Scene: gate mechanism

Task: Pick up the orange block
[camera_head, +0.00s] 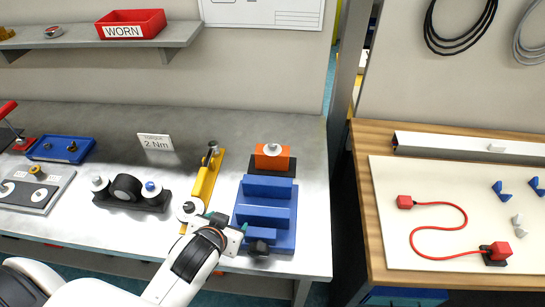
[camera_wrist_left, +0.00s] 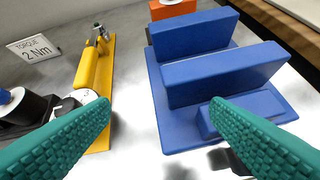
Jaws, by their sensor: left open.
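The orange block (camera_head: 272,160) sits on a black base at the back right of the grey workbench, with a light round knob on top. In the left wrist view, only the lower part of the orange block (camera_wrist_left: 172,10) shows at the top edge, behind the blue stepped fixture (camera_wrist_left: 228,72). My left gripper (camera_head: 226,226) is open and empty at the front of the bench, by the left front of the blue fixture and well short of the block. Its green ridged fingers (camera_wrist_left: 160,115) are spread wide in the wrist view. My right gripper is not in view.
The blue fixture (camera_head: 264,217) stands between my gripper and the block. A yellow clamp fixture (camera_head: 204,180) stands to the left, with a black roller stand (camera_head: 130,192) beyond it. A torque sign (camera_head: 156,142) stands behind. Bare bench lies left of the block.

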